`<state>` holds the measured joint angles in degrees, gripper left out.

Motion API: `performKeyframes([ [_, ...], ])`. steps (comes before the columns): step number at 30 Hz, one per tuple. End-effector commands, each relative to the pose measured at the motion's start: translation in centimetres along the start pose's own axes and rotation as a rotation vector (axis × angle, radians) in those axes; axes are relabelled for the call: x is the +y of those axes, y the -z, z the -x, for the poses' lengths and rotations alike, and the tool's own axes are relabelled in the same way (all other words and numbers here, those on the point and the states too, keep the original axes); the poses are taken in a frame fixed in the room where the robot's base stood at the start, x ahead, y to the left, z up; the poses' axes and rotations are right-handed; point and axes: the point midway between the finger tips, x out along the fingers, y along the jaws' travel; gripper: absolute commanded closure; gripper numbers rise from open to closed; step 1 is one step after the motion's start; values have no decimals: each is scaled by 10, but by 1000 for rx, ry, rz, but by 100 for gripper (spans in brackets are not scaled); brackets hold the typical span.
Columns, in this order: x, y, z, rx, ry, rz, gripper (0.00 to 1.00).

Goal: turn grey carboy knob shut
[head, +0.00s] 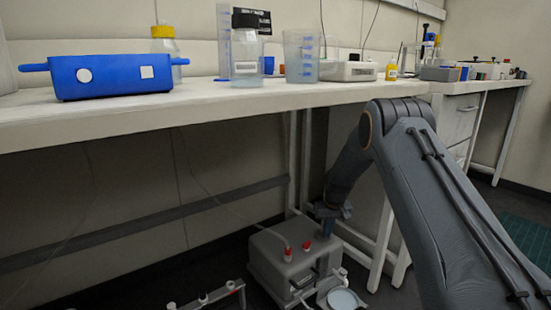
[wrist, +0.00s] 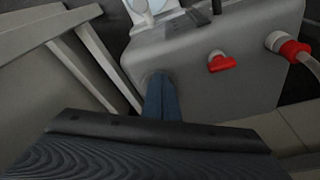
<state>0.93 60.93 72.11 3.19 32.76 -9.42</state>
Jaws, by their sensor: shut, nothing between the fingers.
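The grey carboy (head: 268,262) stands on the floor under the bench, and its top fills much of the wrist view (wrist: 185,45). A small red knob (wrist: 221,63) sits on its top, also seen in the head view (head: 306,245). My gripper (wrist: 160,80) is shut and empty, its blue fingers pointing down at the carboy's top, left of the red knob in the wrist view and apart from it. In the head view my gripper (head: 327,232) is at the carboy's back right. The fingers hide the spot beneath them; I cannot tell whether they touch.
A red-collared hose fitting (wrist: 290,47) with a pale tube is right of the knob in the wrist view. The bench top (head: 210,105) overhangs the carboy. Pale bench legs (head: 381,245) stand close to its right. A round white dish (head: 342,299) is in front.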

Motion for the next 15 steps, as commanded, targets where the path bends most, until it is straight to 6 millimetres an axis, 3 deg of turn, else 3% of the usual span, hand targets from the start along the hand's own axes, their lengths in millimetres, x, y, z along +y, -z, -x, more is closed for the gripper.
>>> performKeyframes([
  [15,-13,2,0,0,0,0,100],
])
